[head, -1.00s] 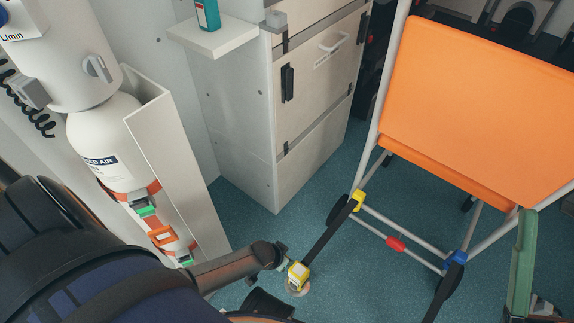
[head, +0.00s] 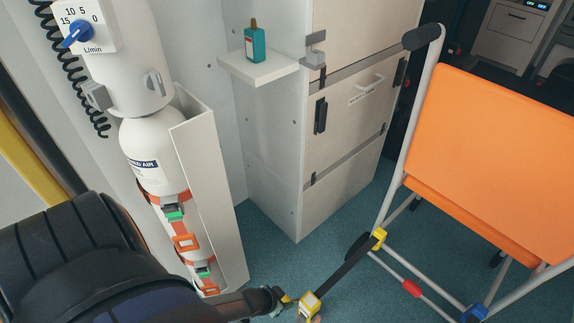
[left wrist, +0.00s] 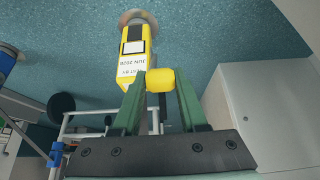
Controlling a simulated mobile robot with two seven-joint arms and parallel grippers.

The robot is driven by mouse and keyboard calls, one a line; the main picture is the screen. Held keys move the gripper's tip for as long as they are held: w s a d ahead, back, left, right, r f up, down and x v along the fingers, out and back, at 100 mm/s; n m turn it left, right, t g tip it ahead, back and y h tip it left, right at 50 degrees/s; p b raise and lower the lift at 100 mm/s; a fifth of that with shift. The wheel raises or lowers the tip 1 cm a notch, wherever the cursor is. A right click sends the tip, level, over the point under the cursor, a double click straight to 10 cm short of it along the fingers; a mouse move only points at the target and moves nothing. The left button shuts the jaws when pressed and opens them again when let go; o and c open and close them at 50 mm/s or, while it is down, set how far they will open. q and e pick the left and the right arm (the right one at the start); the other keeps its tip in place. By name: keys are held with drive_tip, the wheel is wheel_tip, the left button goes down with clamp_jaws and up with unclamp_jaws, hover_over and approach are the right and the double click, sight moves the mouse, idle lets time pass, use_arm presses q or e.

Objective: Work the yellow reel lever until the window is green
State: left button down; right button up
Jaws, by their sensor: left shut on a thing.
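The yellow reel (head: 309,305) sits low on the floor at the bottom of the head view, with a dark strap (head: 343,267) running up from it to the chair frame. In the left wrist view the reel body (left wrist: 136,66) shows a printed date label. The yellow lever (left wrist: 160,80) is between the green fingers of my left gripper (left wrist: 160,92), which is shut on it. In the head view the left gripper (head: 284,299) is just left of the reel. My right gripper is not in view.
An orange chair (head: 485,150) on a pale wheeled frame stands at right. A white air cylinder (head: 150,150) in a holder is at left. A cabinet (head: 345,130) and a small shelf (head: 257,68) are behind. Teal floor (head: 270,235) is clear between them.

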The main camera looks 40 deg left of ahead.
use_arm(q)
drive_tip(key=shift+s+f, duration=0.35)
drive_tip(key=shift+s, duration=0.2)
drive_tip(key=c, duration=0.8)
unclamp_jaws()
drive_tip(key=shift+c, duration=0.2)
drive_tip(key=o, duration=0.4)
drive_tip(key=shift+w+r, duration=0.15)
drive_tip(key=shift+w, duration=0.15)
drive_tip(key=shift+r, duration=0.1)
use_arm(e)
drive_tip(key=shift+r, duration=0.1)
use_arm(q)
drive_tip(key=p+v, duration=0.8)
drive_tip(key=v, duration=0.4)
drive_tip(key=shift+p, duration=0.3)
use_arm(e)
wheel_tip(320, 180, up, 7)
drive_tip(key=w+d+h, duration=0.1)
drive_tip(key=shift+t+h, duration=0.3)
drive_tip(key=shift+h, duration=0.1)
